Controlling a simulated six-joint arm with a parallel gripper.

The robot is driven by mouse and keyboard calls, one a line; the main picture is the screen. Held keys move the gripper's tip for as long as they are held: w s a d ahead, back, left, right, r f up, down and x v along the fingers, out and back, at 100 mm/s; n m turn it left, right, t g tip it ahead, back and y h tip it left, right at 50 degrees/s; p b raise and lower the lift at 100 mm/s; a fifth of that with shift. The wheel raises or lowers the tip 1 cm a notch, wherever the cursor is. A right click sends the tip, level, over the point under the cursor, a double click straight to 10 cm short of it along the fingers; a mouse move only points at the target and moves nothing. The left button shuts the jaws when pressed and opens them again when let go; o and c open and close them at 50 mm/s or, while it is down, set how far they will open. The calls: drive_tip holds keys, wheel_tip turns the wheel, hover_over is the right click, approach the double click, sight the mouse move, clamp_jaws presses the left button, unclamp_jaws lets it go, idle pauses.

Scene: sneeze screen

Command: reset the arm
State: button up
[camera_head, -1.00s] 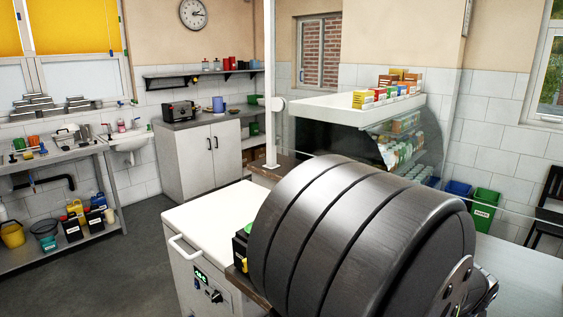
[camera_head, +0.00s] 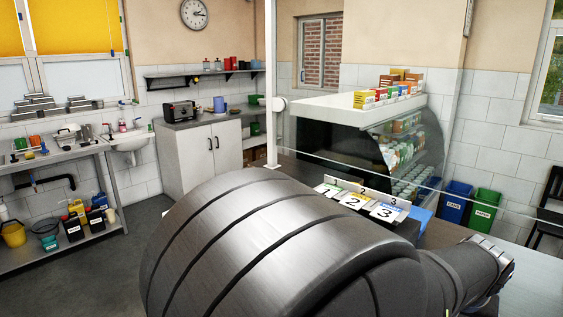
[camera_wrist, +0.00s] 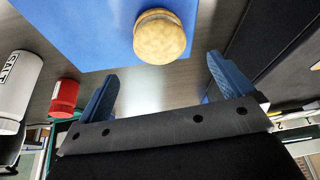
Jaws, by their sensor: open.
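My gripper (camera_wrist: 161,85) shows in the wrist view with its two blue fingers wide apart and nothing between them. A round, bun-like item (camera_wrist: 160,38) lies on a blue mat or board (camera_wrist: 90,28), apart from the fingertips. In the head view my large dark arm link fills the lower middle, and the gripper itself is hidden there.
In the wrist view a white salt shaker (camera_wrist: 17,88) and a red container (camera_wrist: 65,97) stand at the left. In the head view, numbered cards (camera_head: 352,202) sit behind my arm, near a glass display case (camera_head: 405,150). A white post (camera_head: 271,80) rises at the counter.

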drive_tip(key=v, duration=1)
drive_tip(key=x, duration=1.6)
drive_tip(key=shift+f, duration=0.35)
wheel_tip(320, 180, up, 6)
drive_tip(key=shift+w+d+f, duration=0.1)
drive_tip(key=shift+w+d, duration=0.05)
drive_tip(key=s+d+r+m+g+h, duration=0.1)
drive_tip(key=s+d+m, duration=0.2)
drive_tip(key=s, duration=1.2)
drive_tip(key=shift+d+m, duration=0.4)
drive_tip(key=shift+d, duration=1.5)
drive_tip(key=w+a+n, duration=0.1)
drive_tip(key=w+a, duration=0.1)
drive_tip(key=w, duration=0.2)
drive_tip(key=w+a+n, duration=0.1)
drive_tip(key=w+a, duration=0.1)
drive_tip(key=w, duration=0.3)
drive_tip(key=w+a+f+n+y, duration=0.1)
drive_tip(key=w+a, duration=0.1)
drive_tip(key=w, duration=0.3)
drive_tip(key=shift+a+n+t, duration=0.15)
drive_tip(key=shift+n+t, duration=0.15)
drive_tip(key=shift+t, duration=0.1)
drive_tip(key=f, duration=0.1)
drive_tip(key=w+f, duration=0.1)
drive_tip(key=shift+a+f, duration=0.3)
drive_tip(key=shift+f, duration=0.5)
